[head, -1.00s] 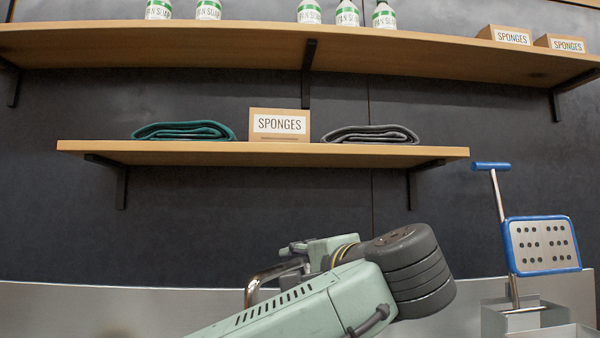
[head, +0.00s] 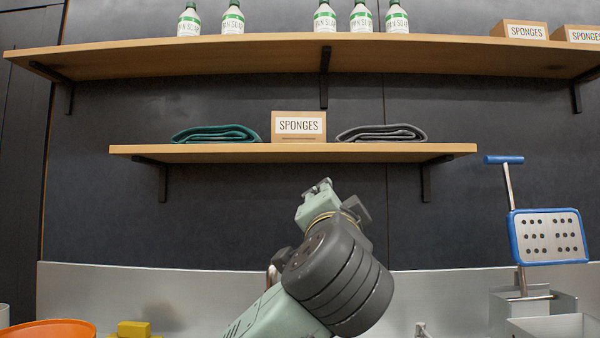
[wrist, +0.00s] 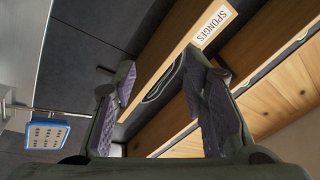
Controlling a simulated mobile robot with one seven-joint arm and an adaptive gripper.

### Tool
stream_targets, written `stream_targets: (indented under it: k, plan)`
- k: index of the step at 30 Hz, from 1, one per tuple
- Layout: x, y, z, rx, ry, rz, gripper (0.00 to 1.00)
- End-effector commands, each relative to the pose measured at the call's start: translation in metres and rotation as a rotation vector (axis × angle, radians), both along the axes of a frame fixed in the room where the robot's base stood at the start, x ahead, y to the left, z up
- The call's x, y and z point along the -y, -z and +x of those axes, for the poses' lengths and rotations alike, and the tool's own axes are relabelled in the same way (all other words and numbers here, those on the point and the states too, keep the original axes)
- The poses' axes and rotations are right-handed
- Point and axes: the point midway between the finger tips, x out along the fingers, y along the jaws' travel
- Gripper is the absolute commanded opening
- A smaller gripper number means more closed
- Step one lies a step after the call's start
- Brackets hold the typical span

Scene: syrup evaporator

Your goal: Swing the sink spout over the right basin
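A small piece of curved shiny metal (head: 273,275), which looks like part of the sink spout, shows just left of my arm in the head view. The rest of it is hidden behind the arm, so I cannot tell where it points. Neither basin can be made out. My gripper (wrist: 162,60) is open in the wrist view, with nothing between its two purple-padded fingers. In the head view, the end of my arm is raised in front of the dark wall, below the lower shelf. No contact with the metal piece is visible.
The lower wooden shelf (head: 240,153) holds folded cloths and a sponge box (head: 298,127). A long shelf (head: 230,60) with bottles is above. A blue-framed skimmer (head: 548,237) stands right. An orange bowl (head: 48,330) and yellow block (head: 134,329) are at lower left.

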Motion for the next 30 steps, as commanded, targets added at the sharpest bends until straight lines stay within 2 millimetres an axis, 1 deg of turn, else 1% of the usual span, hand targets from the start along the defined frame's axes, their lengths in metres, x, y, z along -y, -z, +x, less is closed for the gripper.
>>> stream_targets:
  k: [1, 6, 12, 18, 25, 28, 30]
  plan:
    - [-0.008, -0.006, -0.003, 0.033, 0.020, -0.034, 0.40]
    - [-0.028, -0.025, -0.016, 0.137, 0.061, -0.111, 0.40]
    - [-0.048, -0.038, -0.029, 0.220, 0.086, -0.169, 0.40]
    - [-0.055, -0.043, -0.034, 0.251, 0.094, -0.190, 0.40]
    - [-0.056, -0.043, -0.034, 0.252, 0.094, -0.190, 0.40]
    - [-0.056, -0.045, -0.035, 0.254, 0.097, -0.203, 0.34]
    - [-0.060, -0.053, -0.038, 0.260, 0.111, -0.253, 0.29]
